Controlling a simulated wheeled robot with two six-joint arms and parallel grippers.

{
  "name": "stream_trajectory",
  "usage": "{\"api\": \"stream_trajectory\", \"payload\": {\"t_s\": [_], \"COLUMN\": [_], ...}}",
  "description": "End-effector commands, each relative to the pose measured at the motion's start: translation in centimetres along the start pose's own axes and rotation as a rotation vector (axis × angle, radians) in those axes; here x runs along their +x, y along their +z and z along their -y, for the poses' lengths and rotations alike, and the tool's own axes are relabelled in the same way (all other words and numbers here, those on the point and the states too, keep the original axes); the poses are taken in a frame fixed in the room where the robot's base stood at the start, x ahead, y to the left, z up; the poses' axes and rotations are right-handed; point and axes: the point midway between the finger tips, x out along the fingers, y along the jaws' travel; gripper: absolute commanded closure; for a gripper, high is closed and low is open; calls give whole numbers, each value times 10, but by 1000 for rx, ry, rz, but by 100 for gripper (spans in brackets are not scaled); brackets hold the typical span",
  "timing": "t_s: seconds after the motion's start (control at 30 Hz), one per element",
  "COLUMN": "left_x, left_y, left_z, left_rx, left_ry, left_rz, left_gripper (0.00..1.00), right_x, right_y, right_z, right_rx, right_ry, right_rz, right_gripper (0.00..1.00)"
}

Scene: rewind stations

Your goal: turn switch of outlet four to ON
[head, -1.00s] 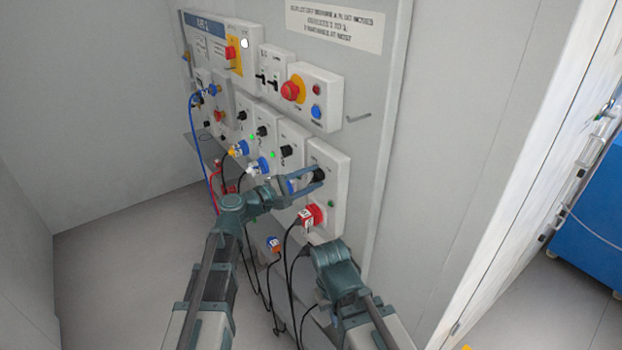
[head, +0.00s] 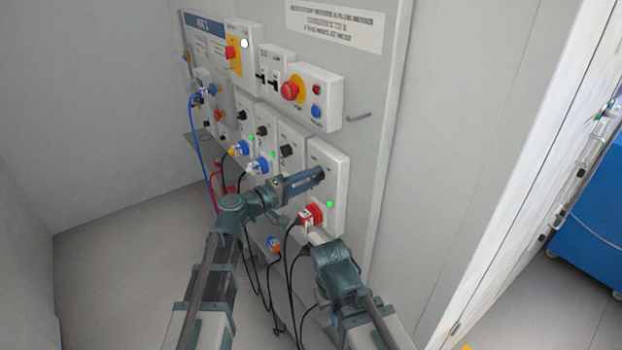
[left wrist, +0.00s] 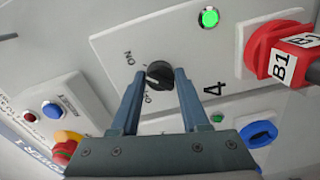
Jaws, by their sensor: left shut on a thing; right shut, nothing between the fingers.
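The outlet four panel (head: 330,212) is the nearest white box in the bottom row of the board. In the left wrist view it (left wrist: 110,46) bears a "4", ON and OFF marks and a black rotary switch (left wrist: 159,75). Its green lamp (left wrist: 209,17) is brightly lit. My left gripper (left wrist: 160,80) is shut on the switch, one finger on each side. In the head view the left gripper (head: 321,174) largely hides the switch. My right gripper (head: 316,238) is shut and empty, just below the red plug B1 (head: 310,215) in outlet four's socket.
Other outlets with blue plugs (head: 258,166) and hanging black cables stand to the left. A red emergency button (head: 290,90) and a blue button (head: 316,111) sit above. Open floor lies at left.

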Motion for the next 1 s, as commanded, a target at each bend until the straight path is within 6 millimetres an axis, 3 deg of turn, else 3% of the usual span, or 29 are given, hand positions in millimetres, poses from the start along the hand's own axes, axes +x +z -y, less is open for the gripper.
{"api": "stream_trajectory", "payload": {"t_s": [0.63,0.67,0.7,0.8,1.0], "left_x": [-1,-1,0,0,0], "left_y": [2,2,2,1,1], "left_z": [1,1,1,1,0], "left_rx": [44,43,43,42,40], "left_ry": [-4,-3,-3,-2,-1], "left_rz": [3,3,3,2,1], "left_gripper": [100,49,42,26,26], "right_x": [0,0,0,0,0], "right_y": [0,0,0,0,0], "right_z": [0,0,0,0,0], "right_rx": [0,0,0,0,0], "right_ry": [0,0,0,0,0], "right_rz": [0,0,0,0,0], "right_gripper": [100,100,100,100,100]}}
